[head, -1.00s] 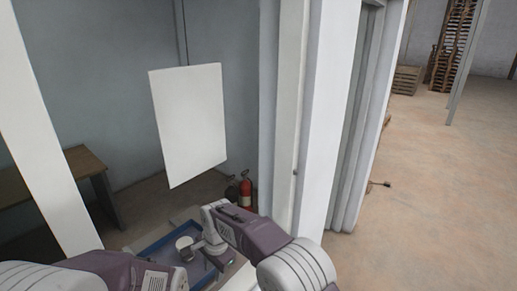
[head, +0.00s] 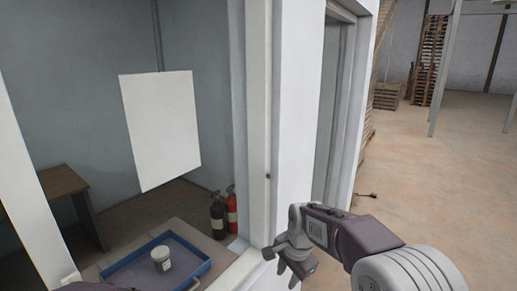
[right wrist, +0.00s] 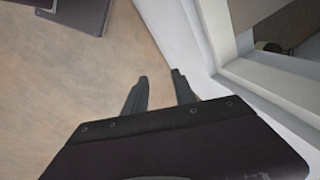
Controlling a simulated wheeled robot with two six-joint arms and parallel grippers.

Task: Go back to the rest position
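My right gripper (head: 290,262) is in front of the white frame at the lower middle of the head view. In the right wrist view its two fingers (right wrist: 160,82) stand apart with nothing between them, over the floor beside the white frame. My left gripper does not show clearly; only a small part of my left arm appears at the lower left edge of the head view. A white tub (head: 162,260) stands upright in a blue tray (head: 118,284) behind the opening. Neither visible finger touches the tub or tray.
White frame posts (head: 300,120) and a sill (head: 238,268) stand close to my right gripper. A hanging white panel (head: 160,125), two fire extinguishers (head: 231,210) and a wooden table (head: 45,188) are behind the opening. Open floor (head: 430,190) lies to the right.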

